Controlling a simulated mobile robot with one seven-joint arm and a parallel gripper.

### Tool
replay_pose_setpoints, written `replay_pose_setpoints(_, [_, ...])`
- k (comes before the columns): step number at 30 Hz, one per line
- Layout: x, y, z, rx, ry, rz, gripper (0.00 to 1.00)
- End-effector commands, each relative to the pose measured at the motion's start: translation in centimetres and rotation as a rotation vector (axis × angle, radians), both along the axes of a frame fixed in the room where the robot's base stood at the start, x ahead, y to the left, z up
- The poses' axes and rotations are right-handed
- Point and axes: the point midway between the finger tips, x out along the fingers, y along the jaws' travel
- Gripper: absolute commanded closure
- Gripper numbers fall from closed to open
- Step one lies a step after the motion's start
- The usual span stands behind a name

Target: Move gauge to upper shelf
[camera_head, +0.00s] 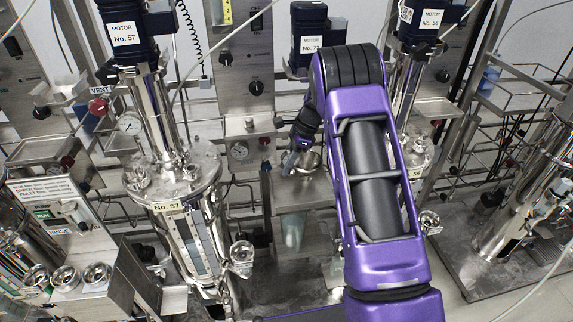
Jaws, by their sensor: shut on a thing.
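My gripper (296,158) is small and partly hidden by its wrist, below the bend of my purple arm near the middle of the view. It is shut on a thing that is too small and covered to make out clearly. A shiny round metal part (310,162) shows right beside the fingers; I cannot tell if it is held. I cannot tell which shelf is the upper one; a wire shelf (530,104) is at the right.
A tall steel vessel (188,205) marked No. 57 stands left of my gripper. Other vessels, pipes and hoses crowd both sides. A blue bottle (489,80) stands at the upper right. A small metal tray (433,111) is right of my arm. The floor at lower right is partly clear.

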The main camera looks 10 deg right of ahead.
Motion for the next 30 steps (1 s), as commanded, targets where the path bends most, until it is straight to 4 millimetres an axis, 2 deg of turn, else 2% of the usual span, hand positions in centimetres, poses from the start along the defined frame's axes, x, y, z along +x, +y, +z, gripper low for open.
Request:
replay_pose_setpoints(9, [-0.1, 0.0, -5.1, 0.0, 0.002, 0.002, 1.0])
replay_pose_setpoints(15, [-0.1, 0.0, -7.6, 0.0, 0.001, 0.002, 1.0])
replay_pose_setpoints(20, [-0.1, 0.0, -8.3, 0.0, 0.001, 0.002, 1.0])
replay_pose_setpoints(30, [-0.1, 0.0, -8.3, 0.0, 0.002, 0.002, 1.0])
